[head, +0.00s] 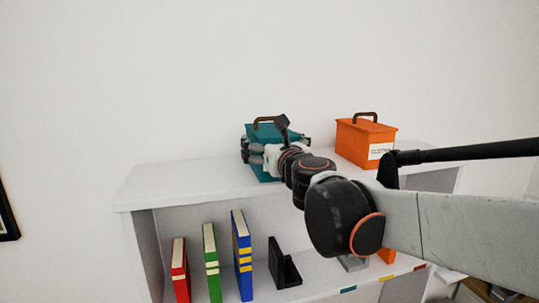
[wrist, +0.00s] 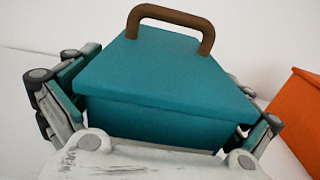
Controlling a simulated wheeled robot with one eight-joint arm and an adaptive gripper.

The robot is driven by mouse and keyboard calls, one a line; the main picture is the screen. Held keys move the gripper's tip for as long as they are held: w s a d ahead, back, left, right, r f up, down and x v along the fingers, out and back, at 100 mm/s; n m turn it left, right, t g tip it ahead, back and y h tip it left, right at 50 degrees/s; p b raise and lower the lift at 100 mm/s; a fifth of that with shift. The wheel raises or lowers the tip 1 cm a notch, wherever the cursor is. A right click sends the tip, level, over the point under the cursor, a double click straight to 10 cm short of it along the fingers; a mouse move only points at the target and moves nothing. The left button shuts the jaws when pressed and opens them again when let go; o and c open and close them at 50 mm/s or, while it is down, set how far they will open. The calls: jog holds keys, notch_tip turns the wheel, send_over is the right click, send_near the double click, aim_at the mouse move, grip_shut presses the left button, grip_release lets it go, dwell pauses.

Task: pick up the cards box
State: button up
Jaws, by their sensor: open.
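A teal lidded box (head: 268,130) with a brown handle stands on top of the white shelf unit. No label shows on it, so I cannot read whether it is the cards box. It fills the middle of the wrist view (wrist: 150,95). My gripper (head: 274,148) is open at this box, with a finger on its left and right sides in the wrist view. I cannot tell whether the fingers touch it. My gripper and wrist hide part of its front in the head view. An orange box (head: 362,140) with a handle and white label stands to the right.
The white shelf unit (head: 165,185) has clear room on its top at the left. Its lower shelf holds a red book (head: 181,270), a green book (head: 211,262), a blue book (head: 242,255) and a black bookend (head: 283,265). Part of the orange box (wrist: 298,115) shows in the wrist view.

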jog(key=c, duration=1.2)
jog(key=shift+r, duration=0.1)
